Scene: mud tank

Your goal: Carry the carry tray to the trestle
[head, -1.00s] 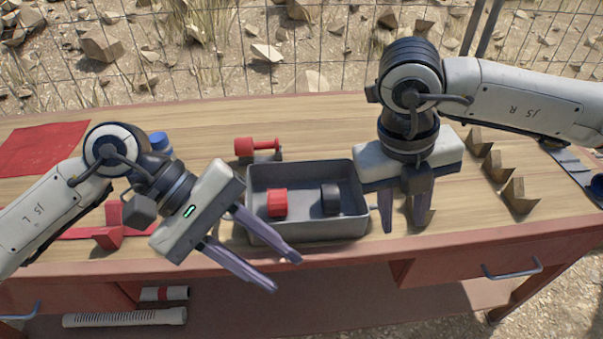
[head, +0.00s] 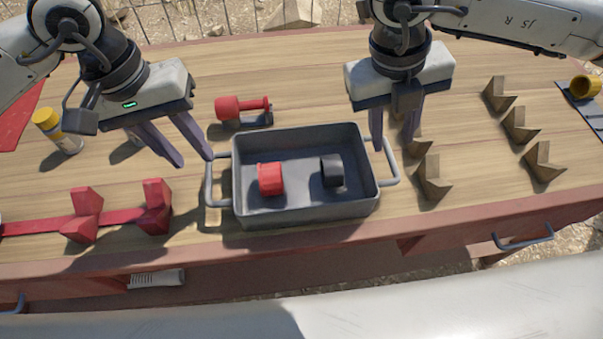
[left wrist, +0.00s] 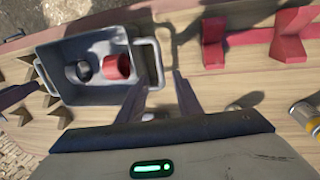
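The grey carry tray (head: 300,212) sits on the wooden bench, holding a red cylindrical piece (head: 271,179) and a black cylindrical piece (head: 332,171). It has a handle at each end. My left gripper (head: 194,160) is open and empty, just behind the tray's left handle (head: 211,184). The left wrist view shows its spread fingers (left wrist: 162,82) near that handle (left wrist: 158,65), with nothing between them. My right gripper (head: 394,145) is open near the tray's right handle (head: 392,163); I cannot tell whether it touches it. I cannot make out a trestle.
A red part on a dark stand (head: 243,110) is behind the tray. A yellow part (head: 585,87) is far right.

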